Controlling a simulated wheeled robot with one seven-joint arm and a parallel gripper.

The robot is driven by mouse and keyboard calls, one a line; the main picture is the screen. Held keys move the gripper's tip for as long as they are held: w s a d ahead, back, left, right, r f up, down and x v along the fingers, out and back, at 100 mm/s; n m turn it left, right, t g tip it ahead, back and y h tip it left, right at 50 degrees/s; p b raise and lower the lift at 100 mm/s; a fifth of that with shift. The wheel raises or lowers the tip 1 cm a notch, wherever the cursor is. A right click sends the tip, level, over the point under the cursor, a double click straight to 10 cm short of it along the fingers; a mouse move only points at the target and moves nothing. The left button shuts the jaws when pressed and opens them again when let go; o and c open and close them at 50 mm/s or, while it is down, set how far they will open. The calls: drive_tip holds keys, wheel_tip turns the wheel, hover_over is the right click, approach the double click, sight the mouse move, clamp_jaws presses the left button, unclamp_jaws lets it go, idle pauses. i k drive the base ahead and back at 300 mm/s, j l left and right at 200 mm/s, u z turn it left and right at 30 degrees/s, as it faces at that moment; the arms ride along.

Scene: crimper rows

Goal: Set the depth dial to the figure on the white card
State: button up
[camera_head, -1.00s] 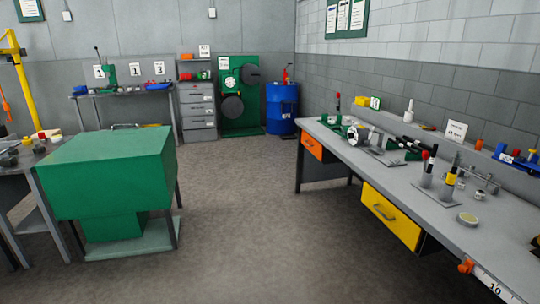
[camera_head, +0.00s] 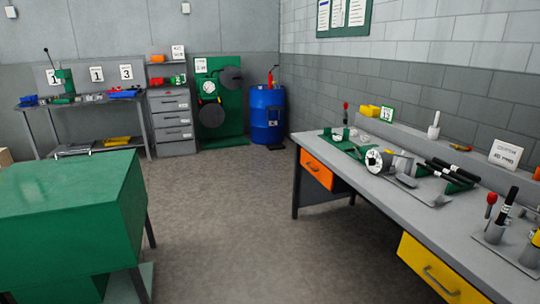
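A round white dial-like disc (camera_head: 375,160) stands on the grey bench at the right, beside a green base; I cannot tell whether it is the depth dial. A white card (camera_head: 506,153) with dark lettering leans at the back of the same bench; its text is too small to read surely. White cards with single figures (camera_head: 96,74) hang above the far left table. My gripper is not in view.
The grey bench (camera_head: 400,210) runs along the right wall, with orange and yellow drawers. A green box-shaped machine (camera_head: 75,200) stands at the left. A blue drum (camera_head: 267,115) and a green panel (camera_head: 230,125) are at the back. The floor between (camera_head: 240,210) is clear.

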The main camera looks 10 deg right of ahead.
sight(371, 160)
drive_tip(key=i+l+z, duration=0.15)
drive_tip(key=i+z, duration=1.15)
drive_tip(key=k+j, duration=0.05)
drive_tip(key=k, duration=0.1)
